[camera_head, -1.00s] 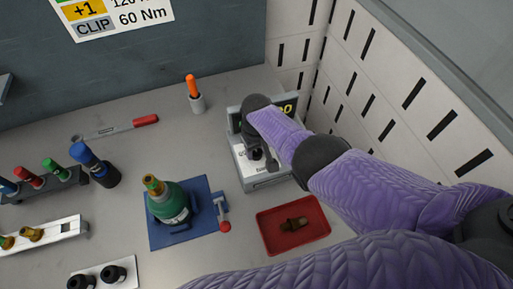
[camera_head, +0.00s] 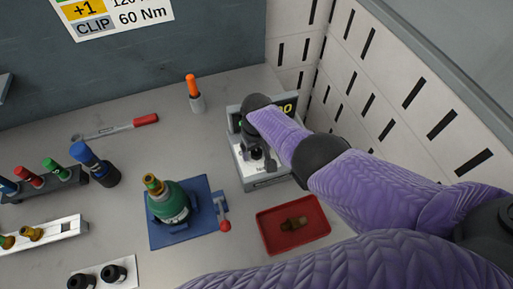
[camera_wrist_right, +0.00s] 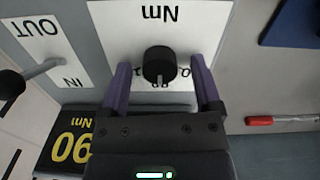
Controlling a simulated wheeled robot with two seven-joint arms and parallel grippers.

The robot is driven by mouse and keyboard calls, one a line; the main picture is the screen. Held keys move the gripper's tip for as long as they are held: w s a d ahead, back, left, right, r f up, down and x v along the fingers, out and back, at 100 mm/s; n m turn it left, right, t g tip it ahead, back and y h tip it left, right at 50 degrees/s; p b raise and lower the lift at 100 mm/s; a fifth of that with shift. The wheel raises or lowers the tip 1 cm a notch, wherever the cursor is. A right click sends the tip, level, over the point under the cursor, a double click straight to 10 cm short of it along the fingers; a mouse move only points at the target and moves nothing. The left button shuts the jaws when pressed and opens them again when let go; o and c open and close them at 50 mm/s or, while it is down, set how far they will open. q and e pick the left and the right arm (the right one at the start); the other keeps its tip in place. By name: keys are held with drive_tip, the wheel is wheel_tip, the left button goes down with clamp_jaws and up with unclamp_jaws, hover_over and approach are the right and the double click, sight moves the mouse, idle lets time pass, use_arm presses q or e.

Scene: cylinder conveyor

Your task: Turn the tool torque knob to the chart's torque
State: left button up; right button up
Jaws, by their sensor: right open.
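The torque tool (camera_head: 262,178) is a grey box with a white face at the back right of the bench. Its black knob (camera_wrist_right: 159,64) sits on the white "Nm" plate in the right wrist view. My right gripper (camera_wrist_right: 162,80) is open, its purple fingers on either side of the knob, with visible gaps. The display (camera_wrist_right: 72,142) is partly covered and seems to read 90 Nm. In the head view, my right arm hides part of the tool. The wall chart (camera_head: 115,15) is cut off at the top; its lowest row reads CLIP 60 Nm. My left gripper is out of view.
A red tray (camera_head: 266,241) with a brown fitting stands in front of the tool. A green bottle (camera_head: 170,203) stands on a blue base to the left. The slotted wall (camera_head: 400,90) is close on the right.

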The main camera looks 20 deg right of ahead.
sight(257, 151)
wheel_tip(257, 151, up, 10)
drive_tip(key=p, duration=0.6)
drive_tip(key=shift+p, duration=0.35)
